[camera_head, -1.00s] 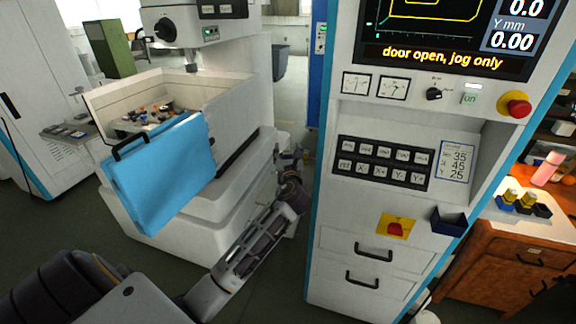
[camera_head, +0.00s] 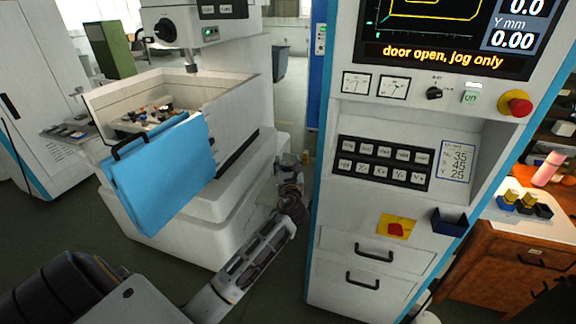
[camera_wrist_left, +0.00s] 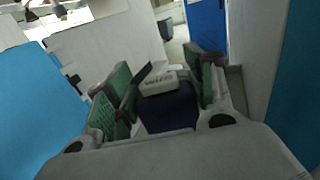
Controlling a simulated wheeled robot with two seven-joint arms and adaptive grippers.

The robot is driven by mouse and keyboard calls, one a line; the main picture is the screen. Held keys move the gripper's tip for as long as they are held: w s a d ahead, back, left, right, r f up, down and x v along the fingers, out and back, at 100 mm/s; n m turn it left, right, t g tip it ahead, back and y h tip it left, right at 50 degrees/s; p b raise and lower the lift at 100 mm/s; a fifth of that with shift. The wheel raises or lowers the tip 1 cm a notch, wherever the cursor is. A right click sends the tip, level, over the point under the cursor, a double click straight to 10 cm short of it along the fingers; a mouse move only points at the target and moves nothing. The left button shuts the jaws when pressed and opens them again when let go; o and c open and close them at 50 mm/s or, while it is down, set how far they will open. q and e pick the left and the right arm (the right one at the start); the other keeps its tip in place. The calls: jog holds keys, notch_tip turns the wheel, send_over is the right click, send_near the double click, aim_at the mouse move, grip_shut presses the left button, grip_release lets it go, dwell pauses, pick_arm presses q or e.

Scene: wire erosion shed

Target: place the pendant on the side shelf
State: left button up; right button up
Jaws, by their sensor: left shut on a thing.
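My left gripper (camera_head: 291,168) is in the gap between the white machine with the blue door and the control console. In the left wrist view its green-padded fingers (camera_wrist_left: 163,85) are shut on a dark blue thing (camera_wrist_left: 168,110) with a cream, lettered part at its far end. I take this to be the pendant; in the head view it is small and mostly hidden by the gripper. A small ledge (camera_head: 68,132) with items stands out at the far left. I cannot tell whether it is the side shelf. My right gripper is not in view.
The control console (camera_head: 340,215) stands close to the right of my left gripper. The machine's open blue door (camera_head: 160,175) is to the left. A small dark blue tray (camera_head: 450,222) is on the console front. A wooden cabinet (camera_head: 500,262) stands at the right.

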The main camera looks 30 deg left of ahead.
pick_arm(q)
jog(key=o, duration=1.5)
jog(key=shift+f, duration=0.1)
jog(key=shift+o, duration=0.2)
jog(key=shift+s+d, duration=0.1)
jog(key=shift+s, duration=0.05)
jog(key=b+v, duration=0.1)
jog(key=v, duration=1)
jog(key=shift+s+d, duration=0.2)
jog(key=shift+s, duration=0.1)
